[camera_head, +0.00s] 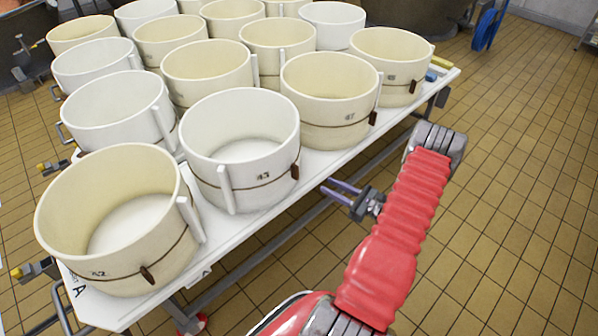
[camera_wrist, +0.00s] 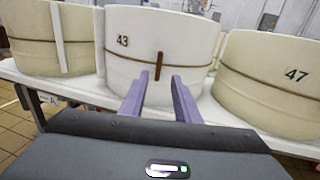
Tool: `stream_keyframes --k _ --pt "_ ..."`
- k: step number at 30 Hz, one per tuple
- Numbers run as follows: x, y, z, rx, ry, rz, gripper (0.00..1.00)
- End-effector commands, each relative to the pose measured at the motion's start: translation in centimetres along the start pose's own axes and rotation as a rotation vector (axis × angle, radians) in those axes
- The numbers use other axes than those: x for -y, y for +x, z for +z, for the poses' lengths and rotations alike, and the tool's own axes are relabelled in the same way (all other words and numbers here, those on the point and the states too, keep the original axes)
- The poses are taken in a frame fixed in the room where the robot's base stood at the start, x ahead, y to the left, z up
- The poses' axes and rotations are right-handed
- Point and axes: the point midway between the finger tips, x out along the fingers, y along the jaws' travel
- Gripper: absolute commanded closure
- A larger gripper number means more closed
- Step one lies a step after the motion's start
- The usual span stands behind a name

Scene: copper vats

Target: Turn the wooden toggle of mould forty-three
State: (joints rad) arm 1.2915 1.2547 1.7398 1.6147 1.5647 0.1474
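Mould 43 (camera_head: 240,150) is a white round tub with a dark band around it, on the white table. It also shows in the wrist view (camera_wrist: 150,85), number facing me. Its brown wooden toggle (camera_head: 295,171) hangs roughly upright at the band; in the wrist view the toggle (camera_wrist: 158,66) is just above the gap between my fingers. My gripper (camera_head: 340,190) has two purple fingers, apart and empty, to the right of the mould and short of it. In the wrist view my gripper (camera_wrist: 160,85) points at the mould, below the toggle.
Cream mould 42 (camera_head: 115,225) stands at the front left. Cream mould 47 (camera_head: 331,100) stands at the right of mould 43. Several more moulds fill the white table (camera_head: 262,222). The tiled floor (camera_head: 510,200) at the right is clear.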

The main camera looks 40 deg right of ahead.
Motion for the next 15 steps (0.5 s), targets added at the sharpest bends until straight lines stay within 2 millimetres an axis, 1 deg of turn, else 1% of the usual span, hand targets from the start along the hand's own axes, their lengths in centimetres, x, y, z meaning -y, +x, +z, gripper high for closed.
stream_keyframes --k 4,8,15 --pt "-0.1 0.4 0.0 0.0 0.0 0.002 0.71" --pt "-0.1 1.4 0.0 0.0 -0.001 0.005 0.71" --pt "-0.2 4.8 0.0 0.0 0.0 0.006 0.71"
